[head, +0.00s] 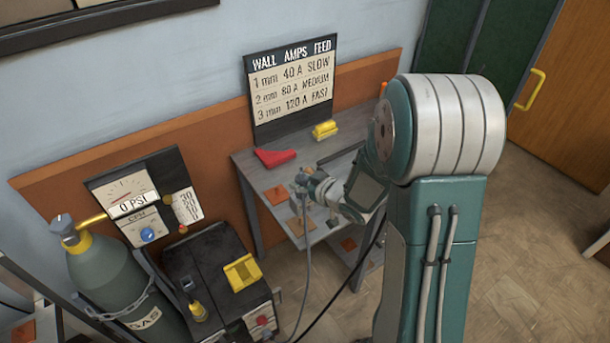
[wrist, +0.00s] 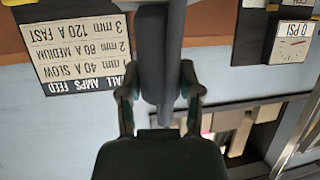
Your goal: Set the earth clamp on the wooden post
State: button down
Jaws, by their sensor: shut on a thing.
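My gripper (head: 308,186) is over the front left part of the grey workbench in the head view. In the wrist view my gripper (wrist: 160,98) has its two teal fingers closed on a long dark grey piece, which I take to be the earth clamp (wrist: 173,50). A grey cable (head: 307,250) hangs down from the gripper area past the bench edge. The clamp's jaws cannot be made out. A small tan piece (head: 295,228) shows at the bench's front edge below the gripper; I cannot tell whether it is the wooden post.
A red item (head: 274,157) and a yellow item (head: 325,130) lie on the workbench (head: 255,170). A wall sign (head: 290,85) stands behind. A gas cylinder (head: 115,280) and a dark machine (head: 205,265) with a yellow piece (head: 242,273) stand at left. Floor is clear at right.

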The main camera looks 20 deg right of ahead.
aim_at(306, 202)
jog(key=shift+a+f, duration=0.55)
jog(key=shift+f, duration=0.6)
jog(key=shift+d+f, duration=0.3)
jog(key=shift+f, duration=0.4)
jog(key=shift+d+f, duration=0.3)
jog(key=shift+f, duration=0.35)
jog(key=shift+a+f, duration=0.2)
jog(key=shift+f, duration=0.25)
jog(key=shift+a+f, duration=0.15)
jog(key=shift+a, duration=0.05)
jog(key=shift+d, duration=0.25)
jog(key=shift+a+f, duration=0.15)
jog(key=shift+f, duration=0.15)
jog(key=shift+c, duration=1)
grip_release()
